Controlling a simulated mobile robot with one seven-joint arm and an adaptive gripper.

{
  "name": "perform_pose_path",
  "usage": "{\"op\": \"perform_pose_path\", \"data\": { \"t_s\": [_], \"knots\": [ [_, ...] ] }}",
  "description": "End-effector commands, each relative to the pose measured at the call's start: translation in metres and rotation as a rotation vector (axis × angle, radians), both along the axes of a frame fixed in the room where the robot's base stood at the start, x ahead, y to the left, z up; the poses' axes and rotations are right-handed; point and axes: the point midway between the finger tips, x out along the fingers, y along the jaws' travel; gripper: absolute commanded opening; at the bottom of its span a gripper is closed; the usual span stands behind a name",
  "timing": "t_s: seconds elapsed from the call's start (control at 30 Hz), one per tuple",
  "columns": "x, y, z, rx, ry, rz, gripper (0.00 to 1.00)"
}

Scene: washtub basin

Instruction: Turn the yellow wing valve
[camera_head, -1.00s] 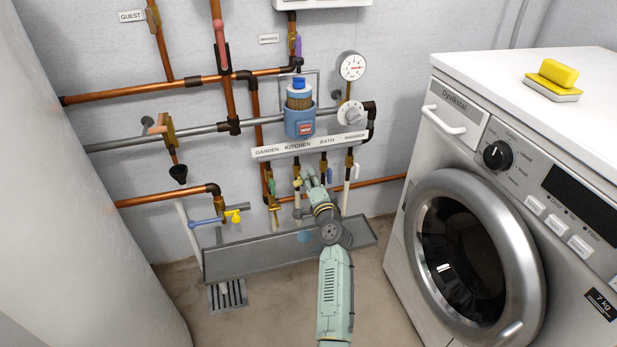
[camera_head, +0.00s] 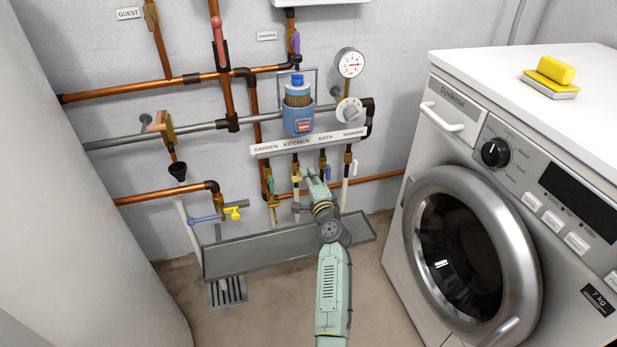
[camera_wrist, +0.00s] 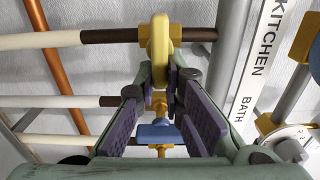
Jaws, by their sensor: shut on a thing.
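The pale yellow wing valve (camera_head: 296,180) sits on the pipe under the KITCHEN label in the head view. It also shows at the top middle of the wrist view (camera_wrist: 158,48), upright between my fingertips, in front of a brass fitting. My gripper (camera_head: 307,176) reaches up to it from the lower right. In the wrist view my gripper (camera_wrist: 160,80) is shut on the yellow wing valve, with purple-padded fingers on either side. The valve's far side is hidden.
A blue-handled valve (camera_wrist: 158,133) lies behind my fingers in the wrist view. A green-handled valve (camera_head: 271,186) is close on the left. The washing machine (camera_head: 470,180) stands right; a grey trough (camera_head: 240,258) lies below.

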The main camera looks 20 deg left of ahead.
Motion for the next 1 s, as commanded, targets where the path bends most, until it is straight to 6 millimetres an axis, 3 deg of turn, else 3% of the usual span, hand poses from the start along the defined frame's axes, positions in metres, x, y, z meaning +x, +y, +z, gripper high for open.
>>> {"op": "perform_pose_path", "data": {
  "t_s": [0.07, 0.1, 0.4, 0.77, 1.0],
  "knots": [
    [0.000, 0.000, 0.001, 0.001, -0.001, 0.000, 0.00],
    [0.000, 0.000, 0.001, 0.001, -0.001, 0.000, 0.11],
    [0.000, 0.000, 0.000, -0.001, -0.001, 0.000, 0.30],
    [0.000, 0.000, 0.006, -0.001, -0.003, 0.001, 0.30],
    [0.000, 0.001, 0.048, 0.000, -0.006, 0.002, 0.30]
  ]
}}
